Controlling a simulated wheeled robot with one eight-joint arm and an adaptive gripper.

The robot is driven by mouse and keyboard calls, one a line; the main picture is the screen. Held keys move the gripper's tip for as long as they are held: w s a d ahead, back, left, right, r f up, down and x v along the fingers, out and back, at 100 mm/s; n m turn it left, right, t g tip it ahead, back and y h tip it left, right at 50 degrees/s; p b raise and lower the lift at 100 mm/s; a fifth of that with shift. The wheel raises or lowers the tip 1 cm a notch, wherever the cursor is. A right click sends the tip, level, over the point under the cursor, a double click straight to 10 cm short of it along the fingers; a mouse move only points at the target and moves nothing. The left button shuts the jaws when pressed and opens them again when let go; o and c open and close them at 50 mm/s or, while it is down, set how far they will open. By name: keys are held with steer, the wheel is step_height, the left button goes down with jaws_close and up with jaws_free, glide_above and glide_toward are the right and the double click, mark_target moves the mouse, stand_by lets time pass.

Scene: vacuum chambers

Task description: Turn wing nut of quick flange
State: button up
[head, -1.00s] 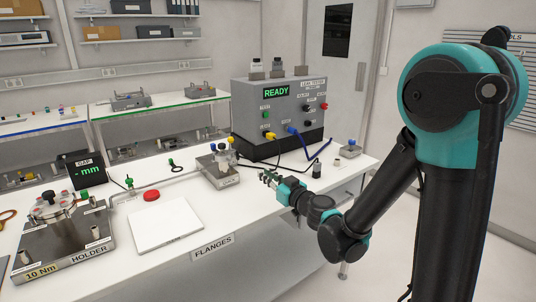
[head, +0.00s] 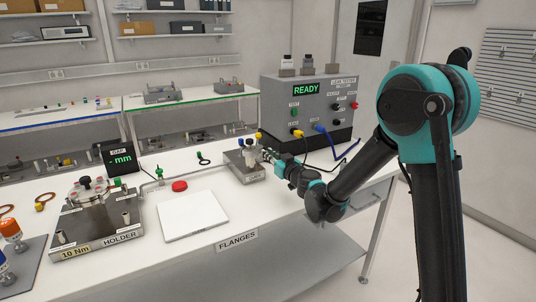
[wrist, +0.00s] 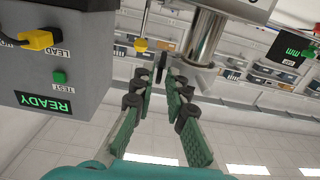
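The quick flange fixture is a small steel block (head: 246,168) near the middle of the bench in the head view, with upright metal parts and a yellow knob on top. My gripper (head: 265,153) is at its right side, pointing left. In the wrist view, my gripper (wrist: 160,88) is open, with green-padded fingers apart. A small dark upright piece (wrist: 162,66), possibly the wing nut, shows beyond or between the fingertips; I cannot tell whether they touch it. A steel cylinder (wrist: 207,40) is beside it at the right, and a yellow knob (wrist: 141,45) at the left.
The leak tester (head: 308,105) reading READY stands behind my gripper, with yellow and blue cables near the arm. A holder (head: 97,222) is at the left, a white pad (head: 193,215) in front and a red button (head: 180,186) beside it.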

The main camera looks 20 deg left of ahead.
steer(key=shift+w+a, duration=0.35)
steer(key=shift+a, duration=0.05)
jaws_close()
steer(key=shift+m, duration=0.3)
